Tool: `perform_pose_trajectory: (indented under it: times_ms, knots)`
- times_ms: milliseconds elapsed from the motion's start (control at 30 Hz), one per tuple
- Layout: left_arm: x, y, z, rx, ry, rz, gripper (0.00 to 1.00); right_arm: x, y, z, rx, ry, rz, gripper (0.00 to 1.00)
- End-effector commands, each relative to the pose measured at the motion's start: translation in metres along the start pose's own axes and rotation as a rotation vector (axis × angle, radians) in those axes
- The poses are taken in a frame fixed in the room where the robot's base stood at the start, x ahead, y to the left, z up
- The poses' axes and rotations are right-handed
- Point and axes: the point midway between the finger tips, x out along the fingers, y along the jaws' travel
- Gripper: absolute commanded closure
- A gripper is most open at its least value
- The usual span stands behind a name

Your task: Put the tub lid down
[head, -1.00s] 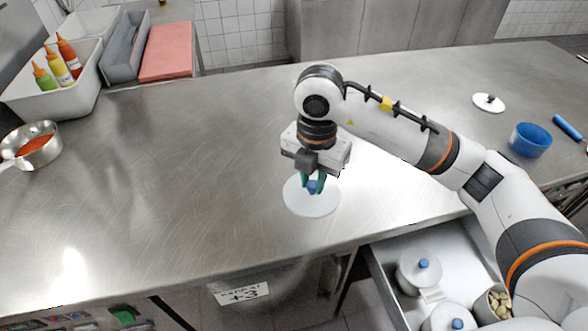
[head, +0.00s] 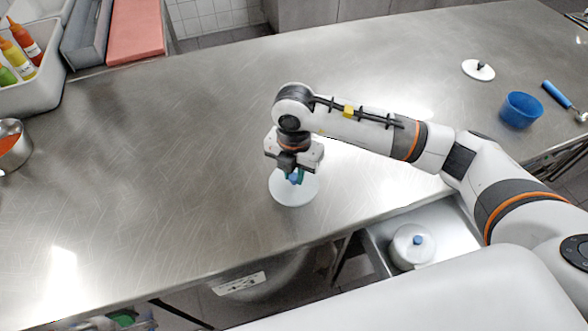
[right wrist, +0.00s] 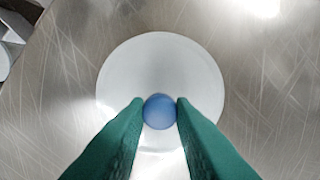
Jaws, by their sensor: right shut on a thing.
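The tub lid (head: 292,192) is a pale white disc with a blue knob (right wrist: 160,111). It is level, at or just above the steel counter near its front edge; I cannot tell whether it touches. My right gripper (head: 295,178) points straight down over it, its green fingers shut on the knob. In the right wrist view both fingertips press the knob from either side, and the lid (right wrist: 160,60) spreads out beneath them. My left gripper is not in view.
The steel counter (head: 170,160) is clear around the lid. A white lid (head: 478,70), blue tub (head: 521,110) and blue-handled tool (head: 558,95) lie at right. An open drawer (head: 450,222) below holds a lidded pot (head: 411,246). A sauce pan (head: 10,150) and bottle bin (head: 40,95) stand left.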

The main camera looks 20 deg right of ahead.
Motion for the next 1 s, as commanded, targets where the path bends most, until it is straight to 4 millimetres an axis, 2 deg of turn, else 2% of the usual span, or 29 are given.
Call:
perform_pose_trajectory:
  times_ms: [100, 367, 400, 500, 533, 833, 1000]
  knots:
    - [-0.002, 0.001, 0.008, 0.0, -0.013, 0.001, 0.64, 0.006, 0.0, 0.0, 0.0, 0.0, 0.0, 0.99]
    - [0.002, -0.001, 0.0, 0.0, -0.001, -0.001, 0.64, 0.009, 0.0, 0.0, 0.0, 0.0, -0.001, 0.99]
    - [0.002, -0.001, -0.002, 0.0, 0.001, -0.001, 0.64, 0.009, 0.0, 0.0, 0.0, 0.0, -0.001, 0.75]
    - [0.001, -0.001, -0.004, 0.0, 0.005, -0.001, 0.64, 0.008, 0.0, 0.0, 0.0, 0.0, -0.001, 0.58]
    - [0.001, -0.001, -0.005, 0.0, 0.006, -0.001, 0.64, 0.008, 0.0, 0.0, 0.0, 0.0, -0.001, 0.56]
    - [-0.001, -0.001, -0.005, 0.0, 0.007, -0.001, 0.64, 0.005, 0.0, 0.0, 0.0, 0.0, -0.001, 0.56]
    - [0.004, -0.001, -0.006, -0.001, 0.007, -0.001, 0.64, -0.011, -0.001, -0.001, -0.002, 0.003, -0.006, 0.56]
